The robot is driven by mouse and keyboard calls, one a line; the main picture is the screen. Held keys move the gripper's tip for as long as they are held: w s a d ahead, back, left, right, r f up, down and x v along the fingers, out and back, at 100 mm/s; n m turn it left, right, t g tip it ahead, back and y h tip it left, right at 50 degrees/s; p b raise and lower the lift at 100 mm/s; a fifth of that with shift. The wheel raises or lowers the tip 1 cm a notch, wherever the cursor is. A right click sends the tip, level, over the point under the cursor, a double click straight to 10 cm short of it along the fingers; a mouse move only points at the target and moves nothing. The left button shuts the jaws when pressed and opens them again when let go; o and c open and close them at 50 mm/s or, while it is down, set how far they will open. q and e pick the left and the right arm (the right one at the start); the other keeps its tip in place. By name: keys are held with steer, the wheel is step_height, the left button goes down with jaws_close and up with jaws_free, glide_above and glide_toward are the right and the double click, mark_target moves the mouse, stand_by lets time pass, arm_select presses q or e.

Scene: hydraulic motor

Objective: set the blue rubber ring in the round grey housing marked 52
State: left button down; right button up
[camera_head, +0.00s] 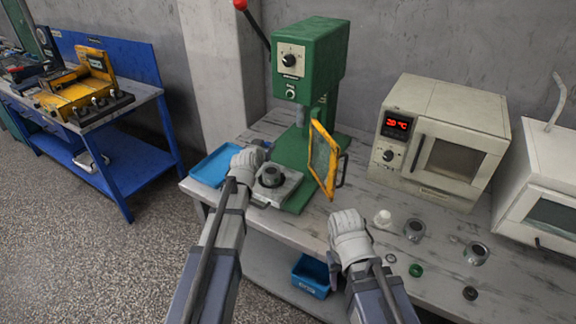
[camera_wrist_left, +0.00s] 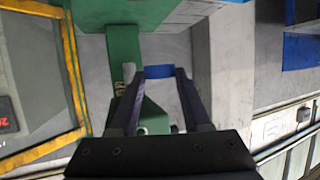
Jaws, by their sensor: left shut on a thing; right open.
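My left gripper (camera_head: 247,160) is beside the press, over the edge of the blue tray. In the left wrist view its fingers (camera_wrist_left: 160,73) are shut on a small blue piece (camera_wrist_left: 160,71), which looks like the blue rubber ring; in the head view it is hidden. A round grey housing (camera_head: 271,177) sits on a plate under the press, just right of the left gripper. Two similar grey parts, one in the middle (camera_head: 414,230) and one farther right (camera_head: 476,254), stand on the bench. The mark 52 is not readable. My right gripper (camera_head: 347,226) is open and empty above the front edge.
The green press (camera_head: 307,60) with its open yellow-framed guard (camera_head: 323,158) stands behind the housing. The blue tray (camera_head: 208,169) is at left. A green ring (camera_head: 416,270), a dark ring (camera_head: 470,293) and a white piece (camera_head: 383,217) lie at right. An oven (camera_head: 440,140) stands behind.

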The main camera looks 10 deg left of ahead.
arm_select(q)
steer(key=shift+d+r, duration=0.15)
steer(key=shift+d, duration=0.1)
steer(key=shift+s+d+r+p, duration=0.15)
steer(key=shift+d+r+p, duration=0.1)
steer(key=shift+p, duration=0.2)
steer(key=m+h+b, duration=0.1)
steer(key=b, duration=0.5)
glide_above(269, 174)
step_height(269, 174, down, 6)
steer(key=shift+d+r, duration=0.1)
